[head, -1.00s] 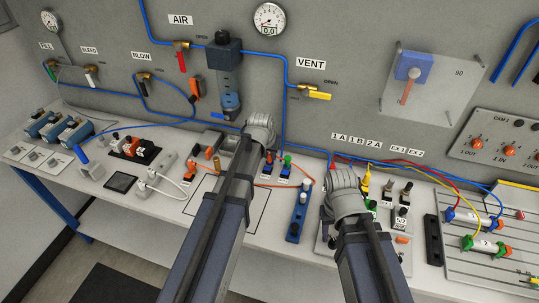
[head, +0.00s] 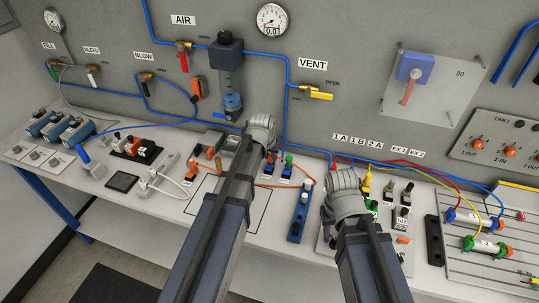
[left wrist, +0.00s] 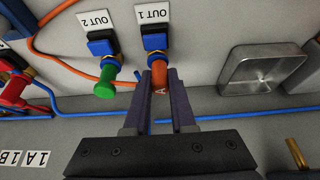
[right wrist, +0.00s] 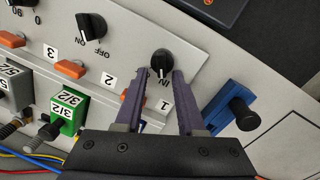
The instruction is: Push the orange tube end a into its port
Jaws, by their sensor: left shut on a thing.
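In the left wrist view my left gripper (left wrist: 160,72) is shut on the orange tube end marked A (left wrist: 160,80). The orange end lines up with the port under the OUT 1 label (left wrist: 155,42), a blue block with a brass ring. It appears to meet the ring; I cannot tell how deep it sits. In the head view the wrist hides this gripper's jaws. My right gripper (right wrist: 164,75) is open and empty, its fingers either side of a black knob (right wrist: 162,62) on the numbered panel. I cannot tell whether they touch it.
The neighbouring OUT 2 port (left wrist: 101,44) has a green plug (left wrist: 104,88) close to the left gripper. An orange tube (left wrist: 65,62) loops behind it. A metal dish (left wrist: 262,65) lies to the right. A blue block with a black knob (right wrist: 232,108) stands beside the right gripper.

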